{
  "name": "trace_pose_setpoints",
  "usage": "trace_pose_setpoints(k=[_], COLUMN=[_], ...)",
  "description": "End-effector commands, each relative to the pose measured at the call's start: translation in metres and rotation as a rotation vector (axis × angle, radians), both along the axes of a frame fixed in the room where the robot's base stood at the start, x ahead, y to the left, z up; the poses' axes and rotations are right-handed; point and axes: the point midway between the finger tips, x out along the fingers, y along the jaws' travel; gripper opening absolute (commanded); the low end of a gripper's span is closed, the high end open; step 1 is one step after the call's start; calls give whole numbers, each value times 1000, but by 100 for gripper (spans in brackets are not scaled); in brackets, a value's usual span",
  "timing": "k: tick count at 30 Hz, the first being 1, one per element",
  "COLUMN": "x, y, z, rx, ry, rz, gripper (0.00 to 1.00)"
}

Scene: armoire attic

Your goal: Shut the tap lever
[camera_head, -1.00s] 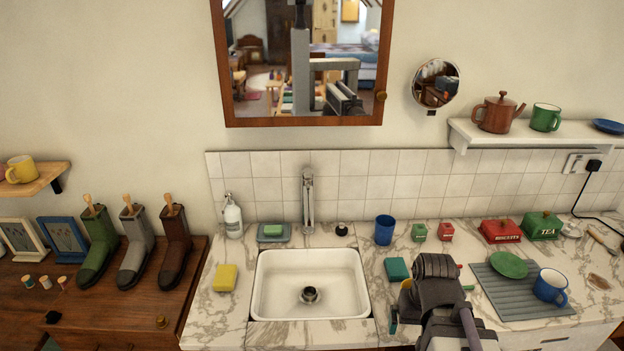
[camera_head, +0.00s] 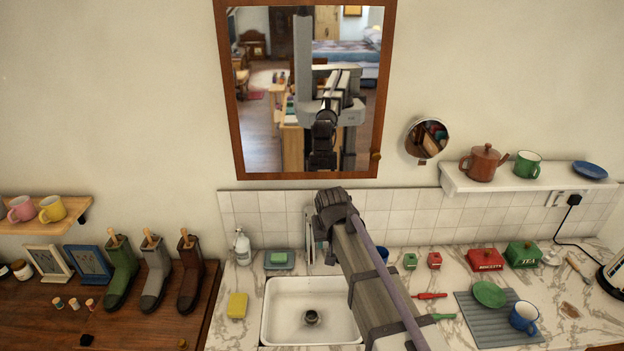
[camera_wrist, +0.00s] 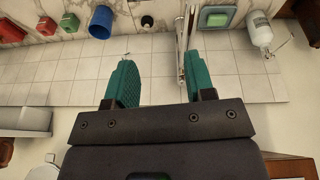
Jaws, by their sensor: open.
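The chrome tap (camera_head: 309,237) stands upright behind the sink. In the head view its right side is close to my arm. In the wrist view, which is upside down, the tap (camera_wrist: 184,45) lies near the right-hand green finger, toward the wall tiles. I cannot tell its lever apart or read its position. My gripper (camera_wrist: 157,65) is open, with nothing seen between its two green fingers. No contact with the tap can be made out. In the head view my own arm hides the fingers.
Below the tap is the white sink (camera_head: 284,318). A soap dispenser (camera_head: 242,246) and soap dish (camera_head: 278,263) stand left of the tap, with a blue cup (camera_head: 384,254) to its right. A framed mirror (camera_head: 228,110) and a shelf (camera_head: 540,180) are on the wall above.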

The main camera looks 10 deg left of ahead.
Motion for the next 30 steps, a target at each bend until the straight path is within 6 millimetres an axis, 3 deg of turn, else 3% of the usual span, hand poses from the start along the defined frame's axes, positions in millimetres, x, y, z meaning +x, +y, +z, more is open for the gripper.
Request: trace_pose_setpoints(k=[1, 3, 5, 10, 15, 25, 30], x=[45, 84, 105, 105, 111, 144, 156], y=[36, 60, 65, 64, 64, 69, 70], z=[38, 39, 37, 39, 26, -30, -46], rx=[17, 51, 81, 113, 112, 111, 111], ry=[-69, -163, -228, -271, -269, -268, -267], rz=[5, -17, -47, -80, -80, -80, -80], gripper=[44, 38, 32, 16, 0, 0, 0])
